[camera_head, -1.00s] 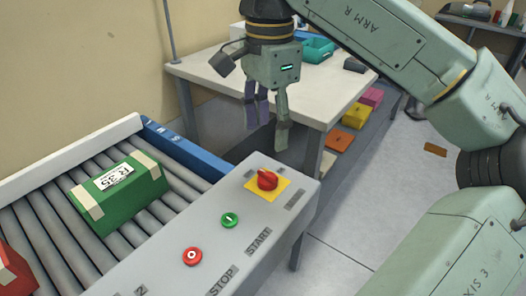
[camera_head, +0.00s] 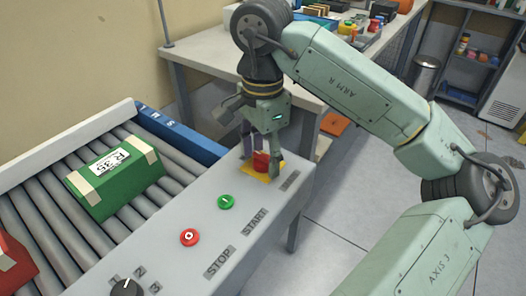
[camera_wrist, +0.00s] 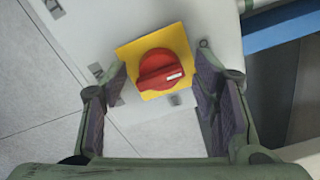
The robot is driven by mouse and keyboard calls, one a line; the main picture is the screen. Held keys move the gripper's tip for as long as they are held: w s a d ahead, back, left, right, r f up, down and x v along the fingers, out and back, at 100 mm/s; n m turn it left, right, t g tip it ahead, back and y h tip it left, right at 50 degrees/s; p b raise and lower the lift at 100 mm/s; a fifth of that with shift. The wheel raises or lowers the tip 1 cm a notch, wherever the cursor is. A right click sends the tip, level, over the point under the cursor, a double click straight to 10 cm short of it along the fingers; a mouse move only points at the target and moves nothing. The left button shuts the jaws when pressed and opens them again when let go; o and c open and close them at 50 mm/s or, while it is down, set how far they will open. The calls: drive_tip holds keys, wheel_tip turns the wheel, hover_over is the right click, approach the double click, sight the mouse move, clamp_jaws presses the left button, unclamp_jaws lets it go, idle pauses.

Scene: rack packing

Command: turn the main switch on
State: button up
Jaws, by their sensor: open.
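The main switch is a red rotary knob (camera_head: 261,162) on a yellow square plate (camera_head: 256,176), at the far end of the grey control panel (camera_head: 190,268). In the wrist view the red knob (camera_wrist: 161,69) on its yellow plate (camera_wrist: 181,40) lies between my fingers, with a white mark on the right end of its handle. My gripper (camera_head: 262,160) points down over the knob, one finger on each side. It is open in the wrist view (camera_wrist: 162,90), with gaps between the fingers and the knob.
A green START button (camera_head: 226,202), a red STOP button (camera_head: 189,237) and a black selector knob (camera_head: 126,287) sit along the panel. A roller conveyor with a green box (camera_head: 115,180) lies left. A white table (camera_head: 195,62) stands behind.

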drive_tip(key=c, duration=1.1)
drive_tip(key=shift+m, duration=0.3)
drive_tip(key=m+b, duration=0.2)
drive_tip(key=m, duration=0.1)
drive_tip(key=shift+f+b, duration=0.15)
drive_tip(key=shift+b, duration=0.25)
drive_tip(key=m+b, duration=0.1)
drive_tip(key=m, duration=0.4)
drive_tip(key=shift+b, duration=0.35)
drive_tip(key=m+b, duration=0.1)
drive_tip(key=m, duration=0.3)
drive_tip(key=shift+m, duration=0.3)
drive_tip(key=m+b, duration=0.1)
drive_tip(key=m, duration=0.3)
drive_tip(key=shift+m, duration=0.4)
